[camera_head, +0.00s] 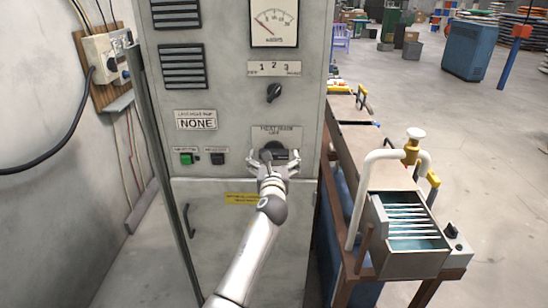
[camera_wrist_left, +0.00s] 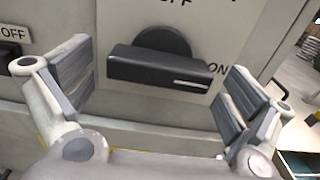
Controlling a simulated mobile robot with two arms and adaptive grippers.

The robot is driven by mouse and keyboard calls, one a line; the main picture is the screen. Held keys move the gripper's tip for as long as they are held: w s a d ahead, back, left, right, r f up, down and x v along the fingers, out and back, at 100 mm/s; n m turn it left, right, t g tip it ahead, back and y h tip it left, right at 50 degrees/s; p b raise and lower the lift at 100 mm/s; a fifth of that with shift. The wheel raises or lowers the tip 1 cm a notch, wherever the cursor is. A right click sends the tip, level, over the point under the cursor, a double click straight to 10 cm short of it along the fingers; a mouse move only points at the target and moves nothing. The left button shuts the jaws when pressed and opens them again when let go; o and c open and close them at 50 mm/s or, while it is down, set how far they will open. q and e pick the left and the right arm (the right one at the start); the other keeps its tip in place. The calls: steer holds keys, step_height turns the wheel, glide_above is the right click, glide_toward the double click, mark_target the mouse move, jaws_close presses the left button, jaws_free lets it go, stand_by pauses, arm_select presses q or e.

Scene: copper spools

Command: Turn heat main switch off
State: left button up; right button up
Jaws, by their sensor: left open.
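The heat main switch (camera_head: 277,149) is a black rotary knob on a labelled plate low on the front of the grey cabinet. In the left wrist view the switch (camera_wrist_left: 158,66) has a wide bar handle lying nearly level. The white mark at its right end points toward ON, and OFF stands above the knob. My left gripper (camera_head: 273,162) is open in front of it, one finger to each side of the handle. Gaps show between the fingers and the bar in the wrist view. My right gripper is not in view.
A selector knob (camera_head: 274,92) and a gauge (camera_head: 274,22) are above the switch. A green button (camera_head: 186,158) and a black button (camera_head: 217,159) are to its left. A bench with a metal bath (camera_head: 414,262) stands to the right of the cabinet.

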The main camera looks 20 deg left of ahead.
arm_select(q)
steer(key=shift+w, duration=0.35)
steer(key=c, duration=0.9)
steer(key=shift+c, duration=0.2)
